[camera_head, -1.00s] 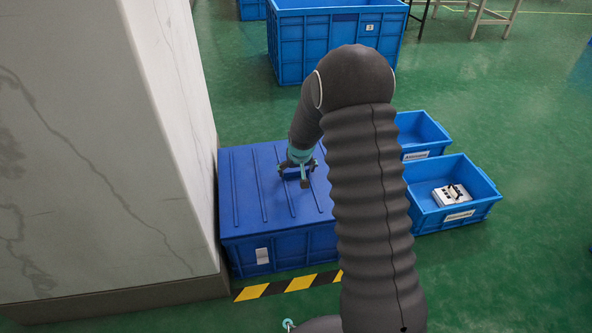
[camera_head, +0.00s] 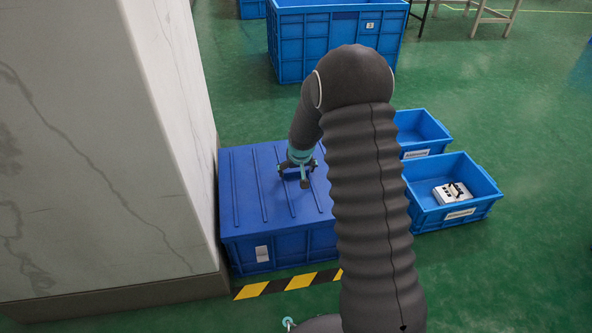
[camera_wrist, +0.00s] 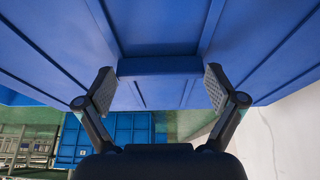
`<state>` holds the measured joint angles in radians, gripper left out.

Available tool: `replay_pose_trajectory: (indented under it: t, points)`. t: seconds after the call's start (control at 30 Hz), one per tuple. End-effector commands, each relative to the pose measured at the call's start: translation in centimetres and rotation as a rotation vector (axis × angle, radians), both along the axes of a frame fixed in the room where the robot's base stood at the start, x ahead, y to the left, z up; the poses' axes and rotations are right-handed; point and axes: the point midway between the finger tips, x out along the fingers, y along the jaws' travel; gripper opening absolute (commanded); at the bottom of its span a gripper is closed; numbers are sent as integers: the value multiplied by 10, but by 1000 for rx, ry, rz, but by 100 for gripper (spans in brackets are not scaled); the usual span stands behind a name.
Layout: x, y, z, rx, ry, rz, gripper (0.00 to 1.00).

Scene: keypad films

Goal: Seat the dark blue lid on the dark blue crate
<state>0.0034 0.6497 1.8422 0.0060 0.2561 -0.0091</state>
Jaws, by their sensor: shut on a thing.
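The dark blue lid (camera_head: 248,185) is a flat ribbed panel with a raised handle in its middle. It lies over the top of the dark blue crate (camera_head: 292,248), beside the marble pillar. Its visible edges look in line with the crate walls; I cannot tell whether any small gap is left. The right part of both is hidden behind my arm. My gripper (camera_head: 298,177) is shut on the lid's handle from above. In the wrist view, its fingers stand at the two ends of the handle (camera_wrist: 160,66), with the lid's ribbed surface (camera_wrist: 60,40) around it.
The marble pillar (camera_head: 110,130) stands close along the crate's left side. Two open blue bins stand to the right; the nearer one (camera_head: 425,207) holds a white device (camera_head: 452,193). A large blue container (camera_head: 335,45) stands behind. A yellow-black floor stripe (camera_head: 288,284) runs in front.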

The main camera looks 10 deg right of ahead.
Motion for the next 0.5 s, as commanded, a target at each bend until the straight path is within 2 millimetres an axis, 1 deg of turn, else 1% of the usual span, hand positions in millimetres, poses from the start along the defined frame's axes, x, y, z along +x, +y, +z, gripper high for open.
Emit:
replay_pose_trajectory:
  t: [0.2,0.23,0.27,0.5]
  points:
    - [1,0,0,0,-2,0,36]
    - [1,0,0,0,-2,0,98]
    - [1,0,0,0,-2,0,100]
    - [0,0,0,0,-1,0,100]
